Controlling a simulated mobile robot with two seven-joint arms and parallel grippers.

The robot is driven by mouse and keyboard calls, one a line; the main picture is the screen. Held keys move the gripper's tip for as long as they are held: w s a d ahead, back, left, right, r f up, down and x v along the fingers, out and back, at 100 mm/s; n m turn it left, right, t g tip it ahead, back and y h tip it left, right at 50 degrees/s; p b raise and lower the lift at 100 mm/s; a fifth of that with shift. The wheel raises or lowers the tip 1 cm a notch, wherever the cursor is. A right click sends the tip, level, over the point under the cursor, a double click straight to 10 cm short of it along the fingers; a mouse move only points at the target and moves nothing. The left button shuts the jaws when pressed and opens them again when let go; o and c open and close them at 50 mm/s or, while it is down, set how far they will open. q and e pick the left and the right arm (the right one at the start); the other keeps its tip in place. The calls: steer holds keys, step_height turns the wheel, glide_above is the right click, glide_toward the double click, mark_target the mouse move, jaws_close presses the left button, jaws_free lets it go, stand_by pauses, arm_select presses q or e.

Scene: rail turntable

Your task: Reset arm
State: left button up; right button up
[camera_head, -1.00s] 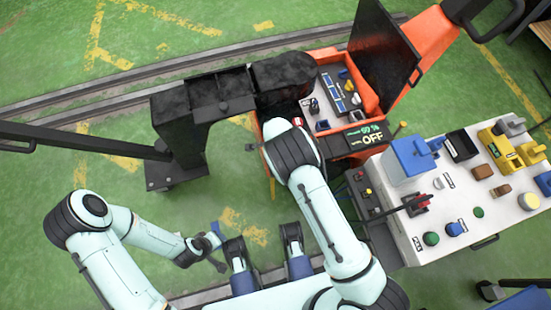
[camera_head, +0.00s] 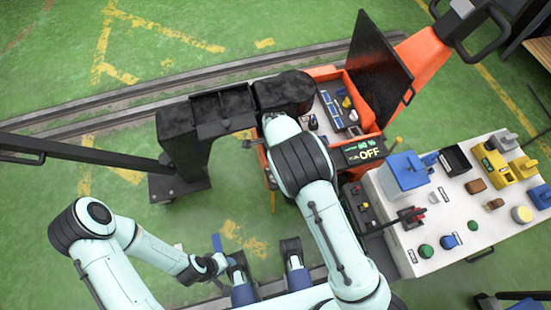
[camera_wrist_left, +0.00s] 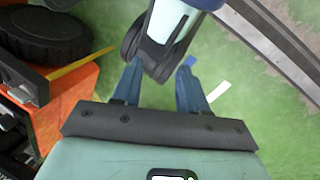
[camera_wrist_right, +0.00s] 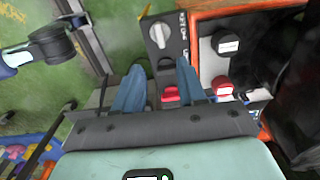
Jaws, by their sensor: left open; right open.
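My left gripper (camera_head: 217,258) is low in the head view, over the green floor beside my own body. In the left wrist view its two blue fingers (camera_wrist_left: 160,72) are apart, with nothing held between them; part of my body shows beyond them. My right arm (camera_head: 312,190) reaches up to the orange machine (camera_head: 430,55), and its gripper is hidden in the head view. In the right wrist view the right gripper (camera_wrist_right: 160,72) is open and empty, above a control panel with a grey rotary knob (camera_wrist_right: 160,35) and a red button (camera_wrist_right: 222,85).
A black frame (camera_head: 182,140) stands left of the machine, with a long dark bar (camera_head: 80,146) extending left. A white worktable (camera_head: 430,262) at right carries a blue box (camera_head: 402,172), a black bin (camera_head: 455,160) and several small parts. Rails (camera_head: 100,118) cross behind. Green floor is clear between the arms.

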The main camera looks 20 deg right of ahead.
stand_by(0.3)
steer(key=s+d+f+n+g+p, duration=0.1)
steer(key=s+d+f+n+p, duration=0.25)
steer(key=s, duration=0.55)
steer(key=s+d+f+n+g+p, duration=0.1)
steer(key=s+d+f+n+p, duration=0.15)
steer(key=s+p, duration=0.45)
arm_select(q)
step_height(320, 180, up, 14)
steer(key=s+g+p, duration=0.1)
steer(key=p, duration=0.3)
steer(key=shift+s+d+r, duration=0.2)
steer(key=shift+s+d, duration=0.15)
steer(key=shift+d, duration=0.1)
arm_select(e)
steer(key=s+a+r+n+y, duration=0.1)
steer(key=s+a+r+n, duration=0.1)
steer(key=s+r+n, duration=0.2)
steer(key=s+a+r+n+t+y, duration=0.1)
steer(key=s+a+r+n+y, duration=0.1)
steer(key=s, duration=0.8)
steer(key=shift+a+r+n+y, duration=0.3)
steer(key=shift+a+r+n, duration=0.35)
steer(key=shift+r+n, duration=0.3)
steer(key=shift+s, duration=0.15)
arm_select(q)
steer(key=shift+d+m, duration=0.1)
steer(key=shift+m, duration=0.2)
arm_select(e)
steer(key=shift+d, duration=0.1)
